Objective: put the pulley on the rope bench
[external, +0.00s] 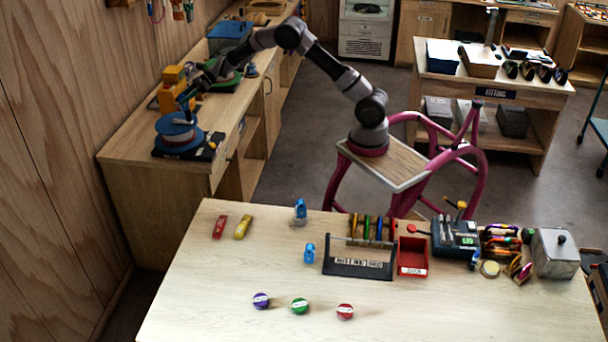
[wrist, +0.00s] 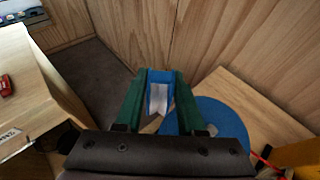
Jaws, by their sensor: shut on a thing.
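My gripper (wrist: 158,86) is shut on a blue pulley (wrist: 159,99) with a pale metal middle, held between its green fingers. In the external view my gripper (external: 187,103) hangs at the near end of the wooden bench along the left wall (external: 128,151), which looks like the rope bench. It is just above a blue spool (external: 175,131) on a dark base. The spool also shows under the fingers in the wrist view (wrist: 222,121). The held pulley is too small to make out clearly in the external view.
A yellow machine (external: 173,78) and a blue box (external: 230,36) stand farther along the bench. Two other small blue devices (external: 300,210) are on the front table (external: 200,300). Bare wood lies left of the spool, near the wall.

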